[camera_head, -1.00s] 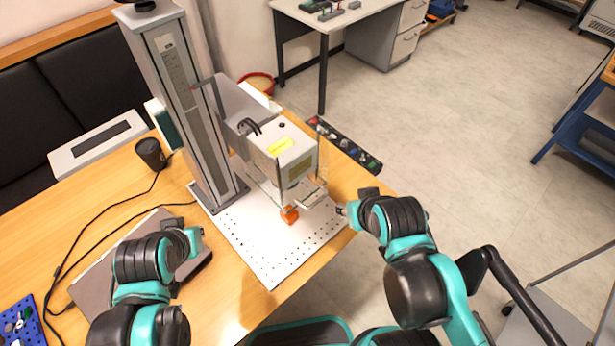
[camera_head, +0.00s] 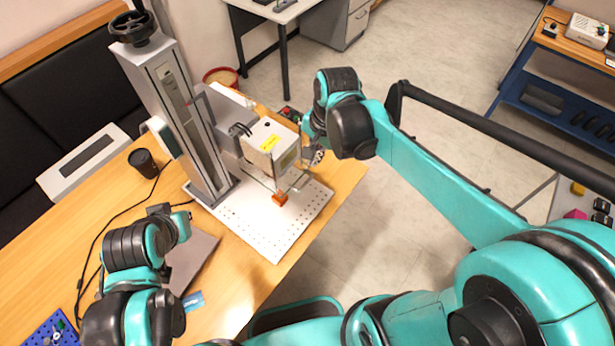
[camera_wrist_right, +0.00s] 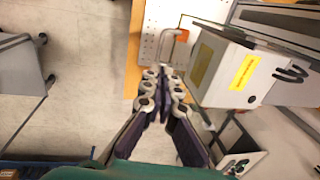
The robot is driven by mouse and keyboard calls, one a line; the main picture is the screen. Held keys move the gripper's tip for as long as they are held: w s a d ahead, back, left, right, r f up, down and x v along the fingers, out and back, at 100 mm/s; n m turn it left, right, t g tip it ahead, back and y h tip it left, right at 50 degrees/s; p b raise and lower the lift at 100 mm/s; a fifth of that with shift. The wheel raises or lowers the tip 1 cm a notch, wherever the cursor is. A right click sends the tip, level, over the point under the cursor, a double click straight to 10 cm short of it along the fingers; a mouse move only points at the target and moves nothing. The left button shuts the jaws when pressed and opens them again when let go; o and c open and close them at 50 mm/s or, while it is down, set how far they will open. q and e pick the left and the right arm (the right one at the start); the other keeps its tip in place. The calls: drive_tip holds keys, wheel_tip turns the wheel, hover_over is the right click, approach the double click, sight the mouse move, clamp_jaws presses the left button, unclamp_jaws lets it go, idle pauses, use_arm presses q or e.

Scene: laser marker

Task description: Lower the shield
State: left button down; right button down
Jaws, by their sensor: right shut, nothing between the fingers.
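The laser marker's white head (camera_head: 270,142), with a yellow label, hangs on its column above a perforated white plate (camera_head: 262,235). The clear shield around the head is hard to make out. A thin metal handle (camera_head: 299,183) shows at its lower front, and also in the right wrist view (camera_wrist_right: 167,42). An orange block (camera_head: 279,199) sits on the plate below. My right gripper (camera_head: 314,157) is beside the head's right side, partly hidden by its wrist. In the right wrist view its fingertips (camera_wrist_right: 161,73) are together and empty, close to the handle. My left gripper (camera_head: 172,212) is over the table's left part; its fingers are unclear.
A black cup (camera_head: 143,162), cables and a grey laptop-like slab (camera_head: 190,262) lie left of the plate. A blue pegboard (camera_head: 52,332) is at the lower left. The column (camera_head: 185,125) stands behind the head. Open floor lies to the right.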

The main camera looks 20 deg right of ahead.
sight(306, 183)
drive_tip(key=f+b, duration=0.1)
drive_tip(key=f, duration=0.3)
drive_tip(key=w+a+f+b, duration=0.1)
drive_tip(key=f, duration=0.3)
drive_tip(key=f+b, duration=0.1)
drive_tip(key=f, duration=0.3)
drive_tip(key=shift+w+a, duration=0.15)
drive_tip(key=shift+w, duration=0.25)
drive_tip(key=shift+f, duration=0.15)
wheel_tip(306, 183, down, 18)
drive_tip(key=b, duration=1.4)
drive_tip(key=shift+s, duration=0.1)
wheel_tip(306, 183, up, 14)
drive_tip(key=s+d+p, duration=0.1)
drive_tip(key=p, duration=0.6)
drive_tip(key=shift+s+d, duration=0.25)
drive_tip(key=shift+s, duration=0.1)
